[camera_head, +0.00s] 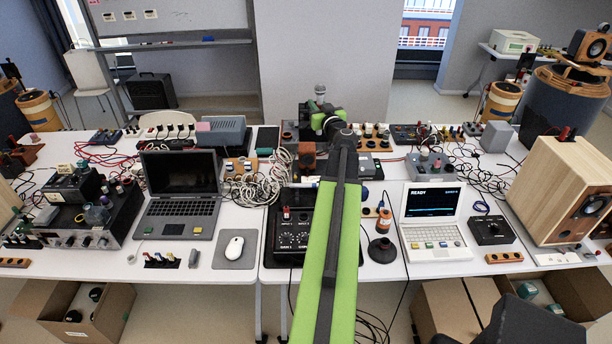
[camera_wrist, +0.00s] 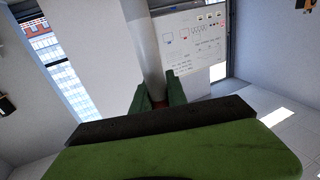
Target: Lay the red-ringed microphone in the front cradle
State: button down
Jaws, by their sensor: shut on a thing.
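My gripper (camera_head: 322,106) is raised over the back of the table, at the far end of my green arm. Its green fingers are shut on a grey cylinder, seen as a pale upright shape (camera_head: 320,90) above the fingers. In the wrist view the grey cylinder (camera_wrist: 146,45) stands up between the fingers (camera_wrist: 158,93), with a bit of red at its lower end. It looks like the red-ringed microphone. I cannot pick out the front cradle for sure; my arm hides the middle of the table.
Below are a grey laptop (camera_head: 181,192), a white laptop (camera_head: 433,222), a black control box (camera_head: 294,228) and a round black base (camera_head: 382,250) beside my arm. A large wooden speaker (camera_head: 563,195) stands at right. Cables (camera_head: 262,180) clutter the back; the surroundings above the table are open.

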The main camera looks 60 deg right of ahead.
jog(key=w+a+f+m+g+y+b, duration=0.1)
jog(key=w+f+m+g+b, duration=0.15)
jog(key=f, duration=0.45)
jog(key=w+f+m+g+y+b, duration=0.1)
jog(key=f+m+b, duration=0.1)
jog(key=f+b, duration=0.35)
jog(key=w+a+f+m+g+y+b, duration=0.1)
jog(key=w+f+m+b, duration=0.15)
jog(key=f, duration=0.55)
jog(key=s+d+f+m+g+b, duration=0.1)
jog(key=s+f+m+g+b, duration=0.1)
jog(key=f+m, duration=0.5)
jog(key=s+d+f+m+g+b, duration=0.1)
jog(key=s+f+m+g+b, duration=0.1)
jog(key=f+m+b, duration=0.2)
notch_tip(320, 180, down, 3)
jog(key=m, duration=0.3)
jog(key=shift+s+d+m+g+y+b, duration=0.25)
jog(key=shift+s+m+g+y+b, duration=0.05)
jog(key=shift+s+g+b, duration=0.1)
